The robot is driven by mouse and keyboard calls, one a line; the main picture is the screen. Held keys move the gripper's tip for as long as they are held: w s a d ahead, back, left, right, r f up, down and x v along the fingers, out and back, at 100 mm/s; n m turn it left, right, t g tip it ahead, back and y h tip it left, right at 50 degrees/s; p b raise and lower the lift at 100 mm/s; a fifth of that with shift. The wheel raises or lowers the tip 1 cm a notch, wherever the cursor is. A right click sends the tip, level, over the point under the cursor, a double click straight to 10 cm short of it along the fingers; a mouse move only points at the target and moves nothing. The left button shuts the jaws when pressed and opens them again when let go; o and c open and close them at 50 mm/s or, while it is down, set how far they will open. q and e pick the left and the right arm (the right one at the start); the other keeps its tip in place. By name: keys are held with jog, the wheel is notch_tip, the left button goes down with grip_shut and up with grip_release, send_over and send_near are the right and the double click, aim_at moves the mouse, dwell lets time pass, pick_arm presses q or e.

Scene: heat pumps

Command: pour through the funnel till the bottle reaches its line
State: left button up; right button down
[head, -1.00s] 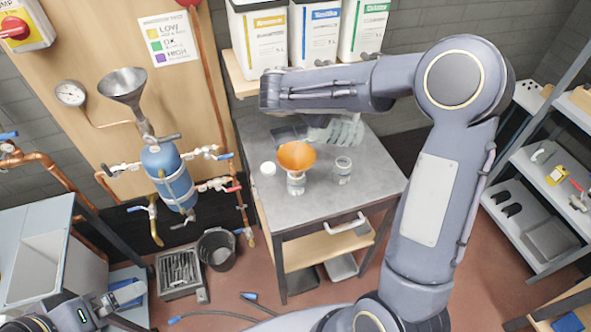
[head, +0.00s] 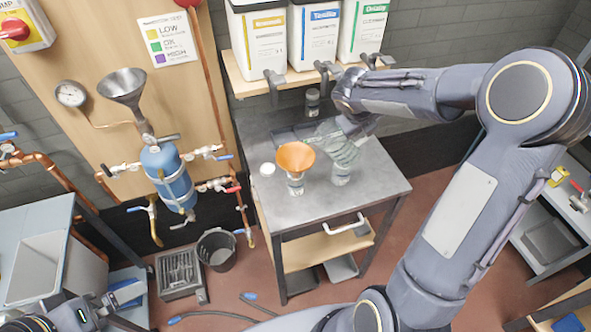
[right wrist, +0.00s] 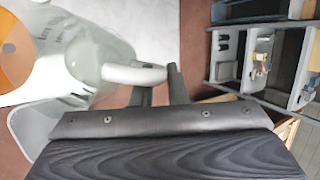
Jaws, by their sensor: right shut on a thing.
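The orange funnel (head: 295,156) sits in the mouth of a small clear bottle (head: 296,187) on the grey table. The bottle's line and fill level are too small to make out. My right gripper (head: 362,124) is shut on the handle of a clear jug (head: 338,148), right of the funnel and apart from it. The right wrist view shows the fingers (right wrist: 158,82) at the pale handle, the see-through jug (right wrist: 85,55) and part of the funnel (right wrist: 14,55). The jug's exact tilt and contents are unclear. My left gripper (head: 112,302) is low at far left; its jaws are unclear.
A white lid (head: 267,169) lies left of the funnel on the table (head: 378,185). A small jar (head: 341,174) shows through or below the jug, and another (head: 312,101) stands at the back. Large white containers (head: 313,38) stand on the shelf above. The table's front is clear.

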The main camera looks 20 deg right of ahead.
pick_arm(q)
notch_tip(320, 180, up, 5)
jog(key=b, duration=0.1)
pick_arm(e)
jog(key=d+r+y, duration=0.2)
jog(key=d+r, duration=0.1)
jog(key=r, duration=0.1)
jog(key=shift+s+d+f+m+t+y+b, duration=1.05)
jog(key=shift+f+y+b, duration=1.25)
jog(key=shift+f, duration=2)
pick_arm(q)
jog(key=shift+w+f+b, duration=0.1)
jog(key=shift+f+b, duration=0.4)
jog(key=shift+f, duration=2.3)
pick_arm(e)
jog(key=shift+n+g+h, duration=0.25)
jog(key=shift+g+h, duration=0.05)
jog(key=shift+g, duration=0.05)
jog(key=shift+w+d+r, duration=0.1)
jog(key=shift+w+r, duration=0.05)
jog(key=shift+r, duration=0.6)
jog(key=shift+w+d+r, duration=0.1)
jog(key=shift+r, duration=0.65)
jog(key=shift+w+d+r, duration=0.1)
jog(key=shift+w+r, duration=0.05)
jog(key=shift+r, duration=0.6)
